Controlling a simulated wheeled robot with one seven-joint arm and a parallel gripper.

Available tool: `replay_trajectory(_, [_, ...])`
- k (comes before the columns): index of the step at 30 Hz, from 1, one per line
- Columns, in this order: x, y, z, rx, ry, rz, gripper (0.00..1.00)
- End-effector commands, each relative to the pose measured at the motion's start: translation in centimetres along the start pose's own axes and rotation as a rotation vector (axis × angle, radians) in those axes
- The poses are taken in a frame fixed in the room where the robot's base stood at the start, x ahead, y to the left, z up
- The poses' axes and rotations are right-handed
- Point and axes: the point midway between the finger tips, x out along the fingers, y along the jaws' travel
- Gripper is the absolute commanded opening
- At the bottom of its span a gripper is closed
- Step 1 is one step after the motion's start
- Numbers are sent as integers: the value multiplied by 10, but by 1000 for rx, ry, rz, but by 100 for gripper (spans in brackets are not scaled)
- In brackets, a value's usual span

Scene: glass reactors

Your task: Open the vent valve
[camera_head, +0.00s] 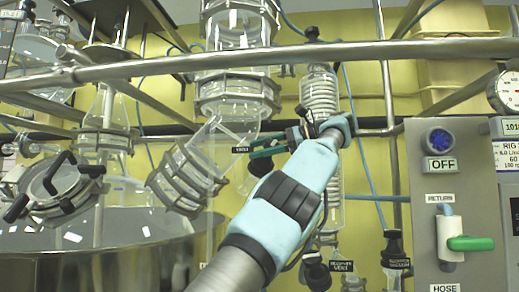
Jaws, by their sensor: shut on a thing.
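My arm reaches up from the bottom centre to the glassware, and my dark gripper (296,137) is at its far end, partly hidden by my own wrist. A green valve handle (266,152) sticks out to the left of the gripper, nearly level. The gripper looks shut at this handle's right end; the exact contact is hidden. A small dark label (240,150) stands left of the handle, too small to read. Lower down, a label (342,267) seems to read "vent", beside a black fitting (317,272).
A coiled glass condenser (319,92) stands just behind the gripper. Glass vessels (233,100) are close on the left. A metal rail (400,50) crosses above. A grey panel (462,200) with another green lever (470,243) stands at right.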

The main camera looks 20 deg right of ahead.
Motion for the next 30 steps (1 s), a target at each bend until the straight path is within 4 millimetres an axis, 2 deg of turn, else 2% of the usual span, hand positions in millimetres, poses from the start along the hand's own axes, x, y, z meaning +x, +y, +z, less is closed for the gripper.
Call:
replay_trajectory(15, [-1, -2, 2, -3, 3, -9, 7])
replay_trajectory(16, [-1, -2, 2, -3, 3, -9, 64])
replay_trajectory(24, [-1, -1, 1, -1, 2, -5, 92])
replay_trajectory(30, [-1, -1, 0, 0, 1, -4, 92])
